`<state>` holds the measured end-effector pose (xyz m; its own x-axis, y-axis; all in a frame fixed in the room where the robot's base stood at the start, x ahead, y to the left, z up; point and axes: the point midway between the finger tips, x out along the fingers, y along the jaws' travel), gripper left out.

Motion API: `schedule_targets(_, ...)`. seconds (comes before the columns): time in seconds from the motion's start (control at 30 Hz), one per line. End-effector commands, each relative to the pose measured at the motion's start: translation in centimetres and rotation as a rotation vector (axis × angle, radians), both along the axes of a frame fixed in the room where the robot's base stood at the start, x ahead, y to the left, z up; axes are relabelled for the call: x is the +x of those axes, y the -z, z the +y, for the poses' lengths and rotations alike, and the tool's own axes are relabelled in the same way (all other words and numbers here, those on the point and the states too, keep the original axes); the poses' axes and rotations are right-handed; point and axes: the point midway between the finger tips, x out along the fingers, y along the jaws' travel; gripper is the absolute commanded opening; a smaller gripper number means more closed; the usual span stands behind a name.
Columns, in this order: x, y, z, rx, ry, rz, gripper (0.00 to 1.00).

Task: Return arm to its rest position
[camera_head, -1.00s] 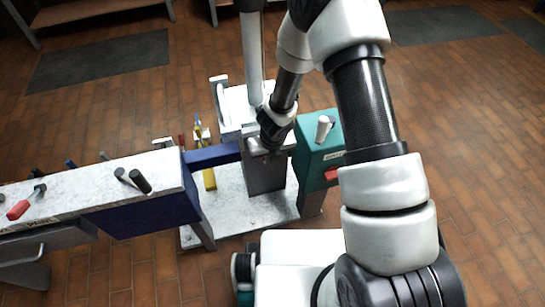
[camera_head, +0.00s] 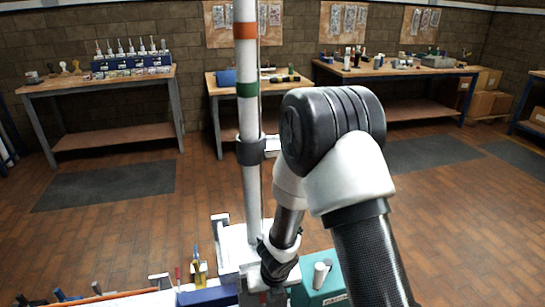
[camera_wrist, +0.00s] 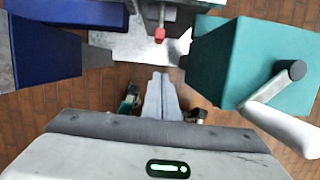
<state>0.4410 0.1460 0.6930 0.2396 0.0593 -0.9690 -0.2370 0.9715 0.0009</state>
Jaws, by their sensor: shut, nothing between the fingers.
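My arm reaches forward and down in the head view, its wrist (camera_head: 278,262) just right of the foot of a white mast (camera_head: 249,190). In the wrist view my gripper (camera_wrist: 162,78) has its two grey fingers together with nothing between them. The fingers point between a teal box (camera_wrist: 255,65) on the right and a dark blue block (camera_wrist: 45,52) on the left. In the head view the gripper's fingers are hidden below the wrist.
The teal box, also in the head view (camera_head: 318,285), carries a crank handle (camera_wrist: 272,85) close to my gripper's right. A red-tipped part (camera_wrist: 160,35) is ahead. The mast rises tall beside my arm. Workbenches (camera_head: 245,85) stand along the far wall, with open tiled floor before them.

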Motion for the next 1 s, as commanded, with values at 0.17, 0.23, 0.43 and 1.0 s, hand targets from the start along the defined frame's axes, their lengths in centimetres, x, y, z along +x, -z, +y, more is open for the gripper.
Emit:
schedule_targets(0.17, 3.8, -6.8, -3.1, 0.043, 0.343, -0.133, 0.0)
schedule_targets(0.23, 5.2, -11.2, -5.6, 0.086, 0.583, -0.211, 0.0)
schedule_targets(0.43, 4.1, -23.4, -13.4, 0.304, 1.347, -0.392, 0.0)
schedule_targets(1.0, -13.8, -36.2, -17.0, 1.082, 2.898, -0.107, 0.0)
